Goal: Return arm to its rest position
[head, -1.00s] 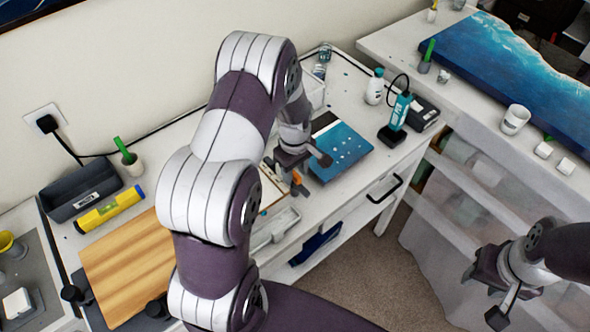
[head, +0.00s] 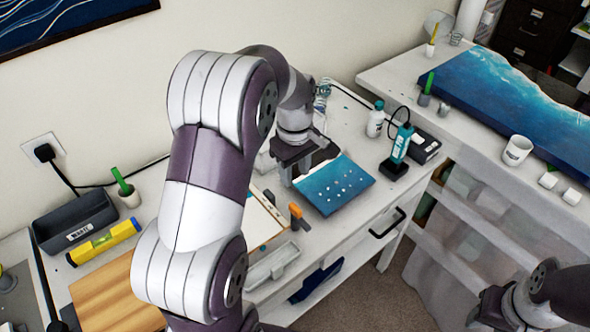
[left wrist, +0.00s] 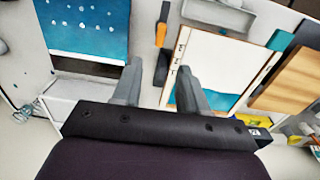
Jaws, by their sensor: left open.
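My left arm comes in over the bench in the head view. Its gripper (head: 297,172) is open and empty, pointing down above the bench at the near-left edge of a blue resin panel (head: 345,186). In the left wrist view the two grey fingers (left wrist: 162,80) stand apart with nothing between them. The blue panel (left wrist: 85,28) lies to their left there, and a framed white-and-blue board (left wrist: 212,65) lies to their right. My right gripper (head: 488,308) is at the lower right of the head view, away from the bench and partly cut off; its jaw opening is unclear.
A teal handheld tool (head: 400,146) stands beside a white bottle (head: 375,120). A white cup (head: 516,150) stands on the right bench. The floor between benches is clear.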

